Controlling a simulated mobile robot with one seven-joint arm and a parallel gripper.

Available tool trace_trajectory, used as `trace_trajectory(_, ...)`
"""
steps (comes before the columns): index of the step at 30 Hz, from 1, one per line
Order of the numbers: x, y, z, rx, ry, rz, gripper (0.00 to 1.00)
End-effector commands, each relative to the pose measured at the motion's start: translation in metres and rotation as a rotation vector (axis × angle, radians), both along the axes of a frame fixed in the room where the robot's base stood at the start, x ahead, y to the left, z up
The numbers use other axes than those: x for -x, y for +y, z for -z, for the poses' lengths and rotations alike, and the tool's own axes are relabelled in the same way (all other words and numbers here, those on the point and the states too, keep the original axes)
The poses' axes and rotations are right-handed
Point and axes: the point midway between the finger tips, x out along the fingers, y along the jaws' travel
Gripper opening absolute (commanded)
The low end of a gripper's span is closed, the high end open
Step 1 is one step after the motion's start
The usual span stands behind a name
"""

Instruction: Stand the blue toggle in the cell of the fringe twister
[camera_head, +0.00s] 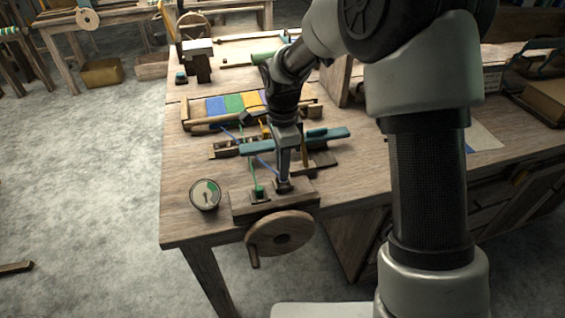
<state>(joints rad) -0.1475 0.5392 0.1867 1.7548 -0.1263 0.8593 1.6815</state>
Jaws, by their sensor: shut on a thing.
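The fringe twister is a wooden block (242,206) with a round crank wheel (280,233) on its front, near the table's front edge. A green toggle (259,191) stands in its left dark cell, with a green thread rising from it. My gripper (283,182) points down over the right dark cell and is shut. A blue thread (264,165) runs down to the fingertips. The blue toggle itself is too small and covered by the fingers to make out. I cannot tell whether it touches the cell floor.
A round dial (205,194) lies left of the twister. A teal bar (325,134) crosses close by my gripper. Behind it is a wooden frame with blue, green and yellow cloth (230,103). The table (185,221) is bare at its front left.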

Motion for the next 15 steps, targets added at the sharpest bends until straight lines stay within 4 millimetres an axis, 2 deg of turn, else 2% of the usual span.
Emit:
trace_trajectory(3, 0.0, 0.0001, 0.006, 0.0, 0.0, 0.0, 0.0)
trace_trajectory(13, -0.0001, 0.0001, 0.0068, 0.0, -0.001, 0.0, 0.0)
trace_trajectory(14, -0.0001, 0.0001, 0.0068, 0.0, 0.0, 0.0, 0.18)
trace_trajectory(15, -0.0001, 0.0001, 0.0068, 0.0, 0.0, 0.0, 0.24)
